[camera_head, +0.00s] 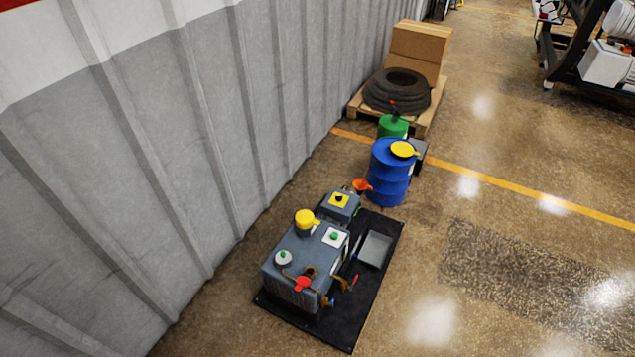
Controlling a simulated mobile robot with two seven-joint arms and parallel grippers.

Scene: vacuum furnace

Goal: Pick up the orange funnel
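The orange funnel (361,185) is small in the head view, near the middle. It appears beside the left side of the blue barrel (389,175), just behind the grey pump machine (310,255). What it rests on is hard to tell at this size. Neither of my grippers shows in the head view.
The pump machine stands on a black mat (330,335) with a grey tray (375,249). A green container (392,127) and a pallet (424,122) with tires (398,90) and a box (418,52) stand behind. A corrugated wall (170,150) runs along the left.

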